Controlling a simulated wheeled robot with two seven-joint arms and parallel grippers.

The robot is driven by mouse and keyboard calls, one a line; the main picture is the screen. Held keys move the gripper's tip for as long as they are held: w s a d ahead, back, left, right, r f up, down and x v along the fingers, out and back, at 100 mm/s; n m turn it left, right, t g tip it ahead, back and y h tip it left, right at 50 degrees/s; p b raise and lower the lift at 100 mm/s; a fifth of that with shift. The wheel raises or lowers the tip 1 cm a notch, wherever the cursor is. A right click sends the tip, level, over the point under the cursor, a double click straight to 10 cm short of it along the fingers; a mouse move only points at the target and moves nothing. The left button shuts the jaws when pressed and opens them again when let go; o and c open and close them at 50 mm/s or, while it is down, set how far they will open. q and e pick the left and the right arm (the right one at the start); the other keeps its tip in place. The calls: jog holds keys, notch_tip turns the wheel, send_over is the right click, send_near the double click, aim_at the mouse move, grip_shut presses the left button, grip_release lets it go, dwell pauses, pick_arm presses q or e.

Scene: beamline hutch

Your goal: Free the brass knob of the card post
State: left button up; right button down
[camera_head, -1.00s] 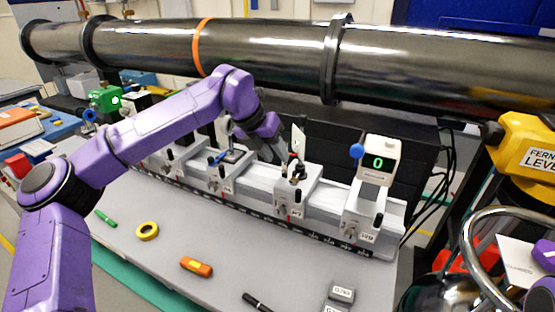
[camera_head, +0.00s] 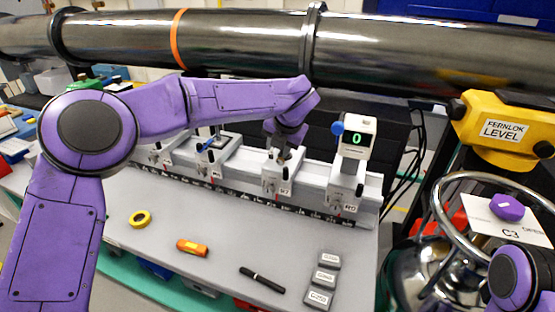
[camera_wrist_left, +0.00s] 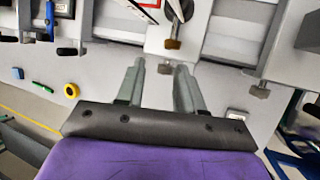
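My left gripper (camera_head: 284,151) is over the carriage of the card post (camera_head: 276,184), third from the left on the rail, and hides most of the post. In the left wrist view, my left gripper (camera_wrist_left: 160,66) has its two grey fingers apart with nothing between them. A brass knob (camera_wrist_left: 172,44) sits on the front of the white carriage, just beyond the fingertips and nearer the right finger. I see no contact. Part of a red-edged white card shows at the top of that view. My right gripper is out of view; only part of my right arm shows at the lower right.
The neighbouring carriage with the display (camera_head: 356,138) reading 0 stands to the right. A large dark pipe (camera_head: 240,42) runs above the rail. The bench front holds yellow tape (camera_head: 140,219), an orange tool (camera_head: 192,247), a black marker (camera_head: 262,280) and grey blocks (camera_head: 324,277).

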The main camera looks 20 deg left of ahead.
aim_at(280, 160)
pick_arm(q)
jog(key=w+f, duration=0.1)
jog(key=w+d+f+p, duration=0.1)
jog(key=f, duration=0.1)
jog(key=shift+w+f, duration=0.15)
jog(key=shift+f, duration=0.1)
jog(key=x, duration=0.2)
jog(key=shift+a+f, duration=0.4)
jog(key=shift+a, duration=0.05)
jog(key=shift+d, duration=0.25)
grip_shut()
jog(key=shift+a+f+h, duration=0.15)
jog(key=shift+a+h, duration=0.1)
jog(key=shift+h, duration=0.45)
jog(key=shift+a+h+b, duration=0.2)
jog(key=shift+h+b, duration=0.25)
jog(key=shift+h, duration=0.45)
jog(key=shift+n+h, duration=0.3)
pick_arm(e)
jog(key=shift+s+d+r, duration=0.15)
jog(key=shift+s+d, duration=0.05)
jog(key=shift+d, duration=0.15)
